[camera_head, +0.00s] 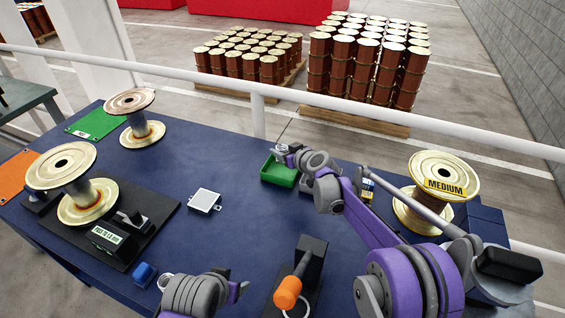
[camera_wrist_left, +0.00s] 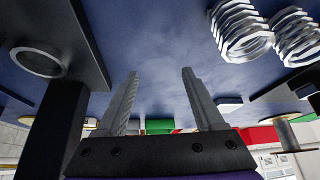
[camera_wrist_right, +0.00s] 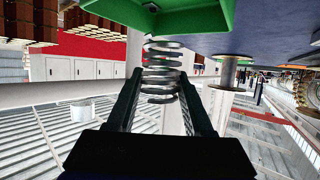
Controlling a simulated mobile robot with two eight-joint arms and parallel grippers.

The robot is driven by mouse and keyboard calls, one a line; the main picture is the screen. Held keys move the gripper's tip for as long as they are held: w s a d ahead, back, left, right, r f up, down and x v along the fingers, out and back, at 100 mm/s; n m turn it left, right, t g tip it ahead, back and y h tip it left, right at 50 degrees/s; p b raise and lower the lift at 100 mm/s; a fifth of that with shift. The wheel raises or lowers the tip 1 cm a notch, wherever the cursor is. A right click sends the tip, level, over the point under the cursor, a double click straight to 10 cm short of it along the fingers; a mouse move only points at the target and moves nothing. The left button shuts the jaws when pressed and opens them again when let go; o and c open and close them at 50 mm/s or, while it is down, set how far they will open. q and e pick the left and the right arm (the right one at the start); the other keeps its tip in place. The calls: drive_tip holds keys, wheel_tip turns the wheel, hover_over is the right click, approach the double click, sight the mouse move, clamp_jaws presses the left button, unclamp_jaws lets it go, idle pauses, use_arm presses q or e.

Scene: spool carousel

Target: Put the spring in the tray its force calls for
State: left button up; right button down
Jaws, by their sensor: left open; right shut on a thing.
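A metal coil spring (camera_wrist_right: 160,72) stands between the fingers of my right gripper (camera_wrist_right: 160,85) in the right wrist view. The gripper is shut on it. In the head view my right gripper (camera_head: 284,150) is at the back edge of a small green tray (camera_head: 278,177). The tray's green wall (camera_wrist_right: 185,22) lies close to the spring in the right wrist view; I cannot tell whether they touch. My left gripper (camera_head: 238,290) is open and empty low in the head view; its spread fingers (camera_wrist_left: 160,75) show in the left wrist view. Two springs (camera_wrist_left: 240,30) show there at upper right.
My right arm partly hides other trays (camera_head: 367,188) right of the green one. A spool marked MEDIUM (camera_head: 443,185) stands at right. A black stand with an orange handle (camera_head: 288,292) is at front centre. Spools (camera_head: 72,195) stand at left. The blue table's middle is mostly clear.

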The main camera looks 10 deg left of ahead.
use_arm(q)
drive_tip(key=shift+f, duration=0.15)
use_arm(e)
drive_tip(key=shift+f, duration=2.5)
drive_tip(key=shift+f, duration=0.1)
drive_tip(key=shift+c, duration=1.4)
unclamp_jaws()
drive_tip(key=shift+w, duration=0.1)
use_arm(q)
drive_tip(key=shift+s+f+b, duration=0.15)
drive_tip(key=shift+f+b, duration=0.15)
drive_tip(key=shift+f, duration=0.05)
use_arm(e)
drive_tip(key=v, duration=1.2)
drive_tip(key=shift+d, duration=0.1)
